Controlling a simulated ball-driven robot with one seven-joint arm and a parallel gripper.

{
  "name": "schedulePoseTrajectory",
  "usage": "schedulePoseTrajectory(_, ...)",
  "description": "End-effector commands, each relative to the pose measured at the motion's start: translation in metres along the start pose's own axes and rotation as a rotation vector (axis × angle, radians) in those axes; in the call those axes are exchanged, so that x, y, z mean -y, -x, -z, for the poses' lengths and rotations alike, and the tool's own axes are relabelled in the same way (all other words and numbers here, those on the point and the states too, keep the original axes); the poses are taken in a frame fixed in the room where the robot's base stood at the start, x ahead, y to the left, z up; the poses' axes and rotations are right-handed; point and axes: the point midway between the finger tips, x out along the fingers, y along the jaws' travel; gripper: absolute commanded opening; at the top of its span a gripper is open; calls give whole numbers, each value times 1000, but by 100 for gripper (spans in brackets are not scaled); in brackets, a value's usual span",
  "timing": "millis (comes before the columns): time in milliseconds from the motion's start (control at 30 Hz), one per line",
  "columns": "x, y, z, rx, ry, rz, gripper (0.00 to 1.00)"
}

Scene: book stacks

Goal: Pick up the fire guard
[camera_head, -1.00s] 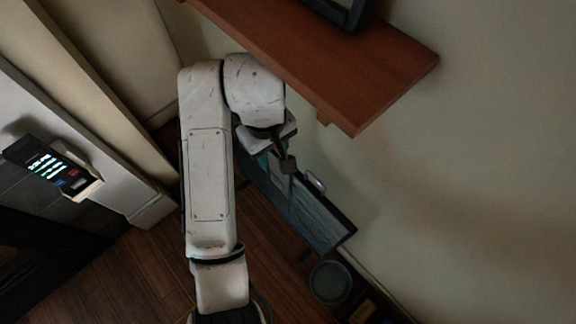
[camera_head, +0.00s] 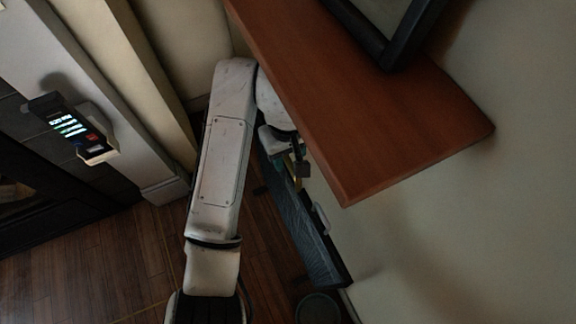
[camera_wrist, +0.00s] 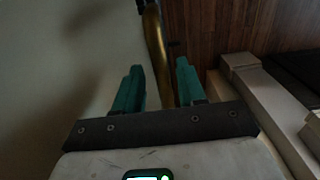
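A dark framed panel with a grey face (camera_head: 308,235), likely the fire guard, stands below the wooden shelf by the wall in the head view. A pale handle (camera_head: 321,218) shows on its wall side. My gripper (camera_wrist: 158,70) is open in the wrist view, its two teal fingers spread apart. A brass-coloured curved bar (camera_wrist: 155,45) runs between or beyond the fingers; contact cannot be told, nor whether it belongs to the panel. In the head view my gripper is partly hidden by my arm and the shelf, close to the panel's far end.
The reddish wooden shelf (camera_head: 380,110) juts out over the panel, close to my arm. A dark frame (camera_head: 385,50) stands on it. A lit device (camera_head: 75,128) is on the left wall trim. A round dark container (camera_head: 317,309) stands near the panel. Wooden floor (camera_head: 120,255) is clear at left.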

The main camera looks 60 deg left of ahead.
Motion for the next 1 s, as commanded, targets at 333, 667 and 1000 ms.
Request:
schedulePoseTrajectory(333,3,-45,-3,1,0,1,40)
schedulePoseTrajectory(667,3,-54,-3,-1,0,0,40)
schedulePoseTrajectory(1000,3,-54,-3,-1,0,0,12)
